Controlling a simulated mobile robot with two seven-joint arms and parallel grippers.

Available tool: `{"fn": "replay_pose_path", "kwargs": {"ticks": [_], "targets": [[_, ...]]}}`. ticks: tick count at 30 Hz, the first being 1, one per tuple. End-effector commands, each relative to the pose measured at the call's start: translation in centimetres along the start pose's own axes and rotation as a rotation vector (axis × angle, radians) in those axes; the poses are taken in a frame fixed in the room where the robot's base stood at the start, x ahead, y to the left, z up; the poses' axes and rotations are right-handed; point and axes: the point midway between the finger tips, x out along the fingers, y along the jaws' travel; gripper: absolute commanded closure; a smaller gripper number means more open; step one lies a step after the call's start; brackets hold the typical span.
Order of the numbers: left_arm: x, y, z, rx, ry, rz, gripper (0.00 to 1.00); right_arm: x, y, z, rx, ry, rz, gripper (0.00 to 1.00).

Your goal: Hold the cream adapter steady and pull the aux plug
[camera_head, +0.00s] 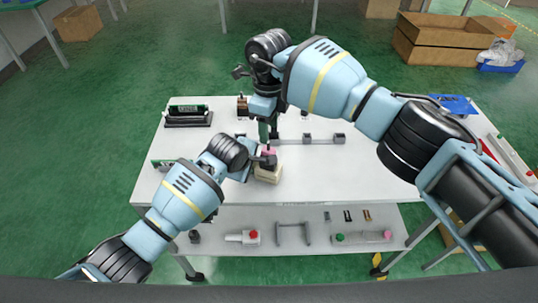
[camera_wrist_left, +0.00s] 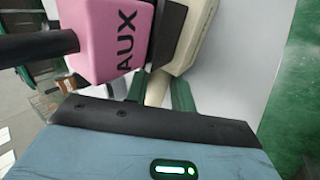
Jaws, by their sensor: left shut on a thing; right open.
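The cream adapter (camera_head: 268,174) stands on the white table, and it also shows in the left wrist view (camera_wrist_left: 207,35). The pink aux plug (camera_head: 268,153), marked AUX in the left wrist view (camera_wrist_left: 105,35), sits at the adapter's top with a dark collar between them. A black cable or stem (camera_wrist_left: 40,45) leaves the plug. My left gripper (camera_head: 257,162) is shut on the adapter, with a cream part between its green fingers (camera_wrist_left: 157,90). My right gripper (camera_head: 264,132) is open, pointing down just above the plug; its exact gap to the stem is unclear.
A black-and-green device (camera_head: 187,114) stands at the table's back left. A grey bar fixture (camera_head: 310,140) lies right of my right gripper. A blue tray (camera_head: 453,104) is at the back right. A lower shelf (camera_head: 300,212) holds several parts. The table's front right is clear.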

Motion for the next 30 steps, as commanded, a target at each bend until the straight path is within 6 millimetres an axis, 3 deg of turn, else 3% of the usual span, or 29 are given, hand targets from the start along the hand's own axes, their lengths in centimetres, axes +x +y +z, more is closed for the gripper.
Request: {"fn": "replay_pose_path", "kwargs": {"ticks": [18,30], "targets": [[0.0,0.0,0.0,0.0,0.0,0.001,1.0,7.5,0.0,0.0,0.0,0.001,0.001,0.53],[0.0,0.0,0.0,0.0,0.0,0.001,1.0,8.7,0.0,0.0,0.001,0.0,-0.001,0.53]]}}
